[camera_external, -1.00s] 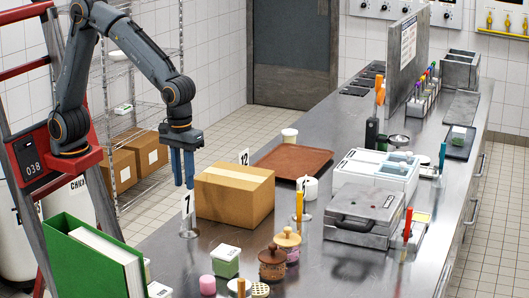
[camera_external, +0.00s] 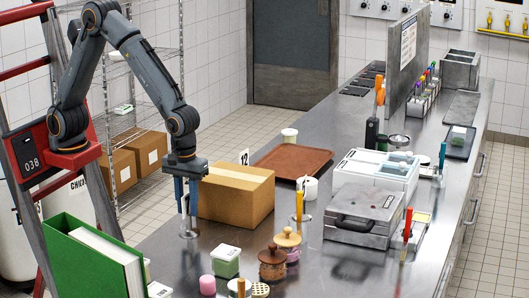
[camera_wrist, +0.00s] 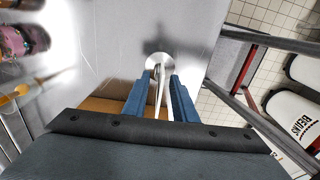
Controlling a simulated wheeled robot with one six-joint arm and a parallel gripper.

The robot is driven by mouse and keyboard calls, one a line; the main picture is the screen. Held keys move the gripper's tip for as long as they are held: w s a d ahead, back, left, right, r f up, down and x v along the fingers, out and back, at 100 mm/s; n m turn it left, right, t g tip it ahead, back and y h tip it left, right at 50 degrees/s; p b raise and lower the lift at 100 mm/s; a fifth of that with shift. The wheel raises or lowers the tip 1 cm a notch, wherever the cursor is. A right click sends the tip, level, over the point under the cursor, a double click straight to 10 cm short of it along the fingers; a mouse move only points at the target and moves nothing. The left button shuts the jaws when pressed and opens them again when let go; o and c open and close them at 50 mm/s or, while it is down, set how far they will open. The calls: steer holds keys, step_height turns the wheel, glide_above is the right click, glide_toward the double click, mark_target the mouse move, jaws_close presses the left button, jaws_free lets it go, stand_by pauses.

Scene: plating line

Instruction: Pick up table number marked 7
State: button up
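The table number marked 7 is a white card on a round metal stand (camera_external: 188,233), upright on the steel counter in the outside view. My gripper (camera_external: 187,212) points down over it, with blue fingers on either side of the card, which hide most of it and its number. In the wrist view the stand's round base (camera_wrist: 158,63) and thin card edge lie between the two fingers of my gripper (camera_wrist: 160,82). Gaps show between the card and the fingers, so the gripper looks open.
A cardboard box (camera_external: 235,195) stands close to the right of my gripper. A green binder (camera_external: 75,258) is at front left. Jars (camera_external: 272,264) and a small green-and-white container (camera_external: 226,262) stand in front. Another number card (camera_external: 244,157) is behind the box.

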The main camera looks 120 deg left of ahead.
jaws_close()
stand_by(1.4)
